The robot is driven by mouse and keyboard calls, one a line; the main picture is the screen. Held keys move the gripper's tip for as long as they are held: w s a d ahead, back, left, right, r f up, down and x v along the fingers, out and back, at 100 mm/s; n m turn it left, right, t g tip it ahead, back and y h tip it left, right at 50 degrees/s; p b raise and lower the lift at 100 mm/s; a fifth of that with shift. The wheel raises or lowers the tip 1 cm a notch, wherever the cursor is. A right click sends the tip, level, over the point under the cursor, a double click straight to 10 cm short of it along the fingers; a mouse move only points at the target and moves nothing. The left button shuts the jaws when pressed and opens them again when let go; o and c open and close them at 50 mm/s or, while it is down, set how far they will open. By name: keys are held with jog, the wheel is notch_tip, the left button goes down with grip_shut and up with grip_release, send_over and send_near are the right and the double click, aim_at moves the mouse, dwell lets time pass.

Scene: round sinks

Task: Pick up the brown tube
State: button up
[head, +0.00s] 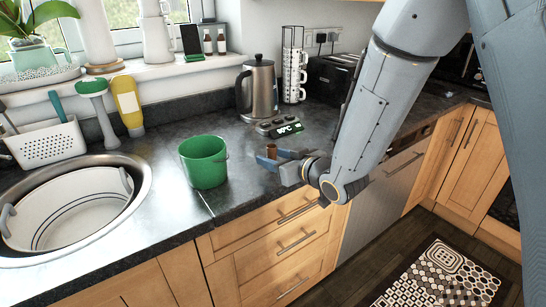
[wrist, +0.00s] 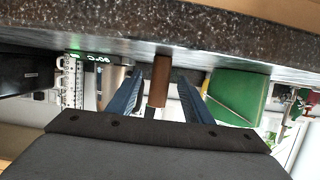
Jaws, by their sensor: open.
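The brown tube (head: 271,150) is a small cylinder standing on the dark countertop. Part of it is hidden behind my gripper in the head view. In the wrist view, which is upside down, the brown tube (wrist: 160,80) stands between the two blue fingers. My gripper (head: 276,160) is open and low over the counter. Its fingers also show in the wrist view (wrist: 158,88), one on each side of the tube, with a gap visible on both sides.
A green bucket (head: 205,162) stands close to the left. A scale-like device (head: 279,127) and a kettle (head: 258,88) stand behind, with a mug rack (head: 293,75) and a toaster (head: 331,79). A round sink (head: 140,170) is at the left. The counter's front edge is near.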

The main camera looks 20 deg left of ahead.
jog(key=x, duration=0.2)
jog(key=p+x, duration=0.1)
jog(key=x, duration=0.1)
jog(key=shift+a+r, duration=0.2)
jog(key=shift+w+a+f, duration=0.15)
jog(key=shift+w+a, duration=0.1)
jog(key=shift+w, duration=0.15)
jog(key=c, duration=1.1)
notch_tip(320, 180, up, 10)
jog(key=b, duration=0.1)
